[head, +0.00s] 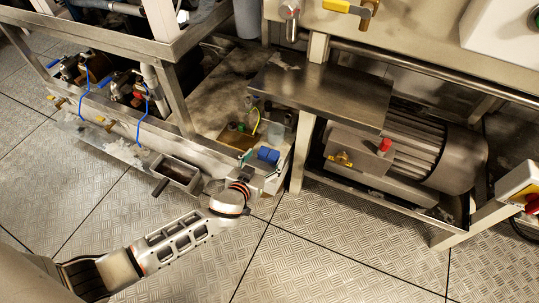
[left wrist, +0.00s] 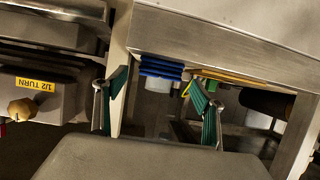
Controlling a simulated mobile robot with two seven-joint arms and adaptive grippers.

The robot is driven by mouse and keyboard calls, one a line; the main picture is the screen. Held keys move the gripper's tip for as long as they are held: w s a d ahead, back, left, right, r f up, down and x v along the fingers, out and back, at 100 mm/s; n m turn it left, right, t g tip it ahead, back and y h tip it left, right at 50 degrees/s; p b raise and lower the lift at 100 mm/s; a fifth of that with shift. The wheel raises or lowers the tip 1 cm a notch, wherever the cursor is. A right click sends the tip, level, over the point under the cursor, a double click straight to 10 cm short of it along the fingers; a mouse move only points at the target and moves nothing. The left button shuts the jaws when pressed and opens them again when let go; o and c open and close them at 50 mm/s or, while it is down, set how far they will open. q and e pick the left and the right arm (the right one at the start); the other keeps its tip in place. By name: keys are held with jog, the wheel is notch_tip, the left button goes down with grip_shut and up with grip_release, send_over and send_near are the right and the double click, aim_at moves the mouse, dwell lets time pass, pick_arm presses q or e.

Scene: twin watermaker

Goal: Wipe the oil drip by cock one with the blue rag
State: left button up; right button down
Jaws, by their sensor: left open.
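The blue rag (head: 268,155) is a small folded bundle at the front right of an open tray under the bench in the head view. In the left wrist view the rag (left wrist: 160,68) shows as stacked blue folds by a metal edge. My left gripper (head: 266,173) is just in front of the rag. Its green-padded fingers (left wrist: 160,105) are open, with the rag ahead between them and apart from them. Brass cocks (head: 105,122) sit along the low rail at the left; I cannot tell which is cock one. I cannot make out the oil drip. My right gripper is not in view.
The tray (head: 222,140) also holds bottles and small items beside the rag. A steel shelf (head: 318,92) overhangs at the right, above a motor (head: 455,160). A small metal box (head: 175,172) with a black handle juts out at the left. The plate floor (head: 330,250) in front is clear.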

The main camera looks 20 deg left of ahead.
aim_at(267, 156)
pick_arm(q)
jog(key=shift+f+x, duration=0.2)
jog(key=shift+x, duration=0.85)
jog(key=shift+w+b, duration=0.35)
jog(key=shift+w, duration=0.05)
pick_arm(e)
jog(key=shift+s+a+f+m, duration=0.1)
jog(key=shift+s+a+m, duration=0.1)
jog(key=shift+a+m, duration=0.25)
pick_arm(q)
jog(key=c, duration=1.2)
jog(key=shift+r, duration=0.1)
